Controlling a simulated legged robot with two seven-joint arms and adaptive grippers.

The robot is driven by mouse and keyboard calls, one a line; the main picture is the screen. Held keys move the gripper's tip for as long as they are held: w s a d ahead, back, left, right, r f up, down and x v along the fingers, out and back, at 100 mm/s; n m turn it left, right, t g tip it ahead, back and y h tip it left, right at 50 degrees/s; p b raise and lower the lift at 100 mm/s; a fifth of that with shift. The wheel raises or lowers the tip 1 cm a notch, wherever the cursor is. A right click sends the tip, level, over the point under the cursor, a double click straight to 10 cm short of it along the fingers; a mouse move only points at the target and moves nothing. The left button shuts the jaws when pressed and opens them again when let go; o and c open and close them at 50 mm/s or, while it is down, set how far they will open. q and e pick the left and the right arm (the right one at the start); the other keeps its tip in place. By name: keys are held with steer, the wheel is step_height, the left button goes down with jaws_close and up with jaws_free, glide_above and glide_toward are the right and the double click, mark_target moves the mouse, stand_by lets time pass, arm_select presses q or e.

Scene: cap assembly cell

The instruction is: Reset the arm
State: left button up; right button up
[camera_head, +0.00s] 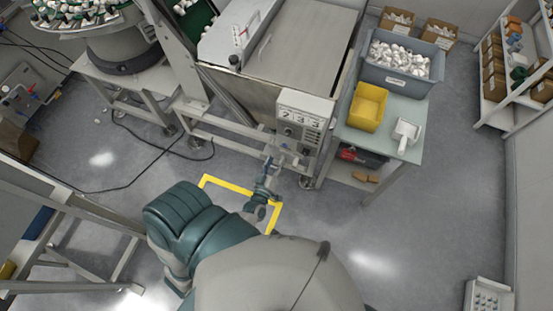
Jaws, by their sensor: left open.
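My left arm (190,225), teal and grey, comes up from the bottom of the head view. Its small gripper (270,167) is open and appears empty. It points up the picture toward the grey control panel (302,124) with small displays and knobs. The gripper tips overlap the area just left of the panel's lower part in the picture. I cannot tell whether they touch anything. My right gripper is not in view.
A yellow bin (367,107), white scoop (406,134) and grey crate of white caps (398,79) stand on the pale table (388,146). A bowl feeder (118,45) is upper left. A cable crosses the left floor.

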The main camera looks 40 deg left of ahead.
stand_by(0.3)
arm_select(q)
steer(key=s+d+f+m+g+h, duration=0.2)
steer(key=s+f+m+g, duration=0.15)
steer(key=f, duration=0.55)
steer(key=s+d+f+m+g+h, duration=0.1)
steer(key=s+d+f+m+g, duration=0.1)
steer(key=s+f, duration=0.5)
steer(key=s+d+f+m+g+h, duration=0.2)
steer(key=d+f+g, duration=0.1)
steer(key=f, duration=0.8)
steer(key=s+a+f+m+g, duration=0.1)
steer(key=s+f+g, duration=0.1)
steer(key=s, duration=0.5)
steer(key=s+a+f+m+g, duration=0.1)
steer(key=s+f+m+g, duration=0.1)
steer(key=s+f, duration=0.3)
steer(key=s+a+f+m+g+y, duration=0.1)
steer(key=s+f+g, duration=0.3)
steer(key=s, duration=0.6)
steer(key=shift+s+a+f, duration=0.15)
steer(key=shift+a+f, duration=0.1)
steer(key=shift+a, duration=0.1)
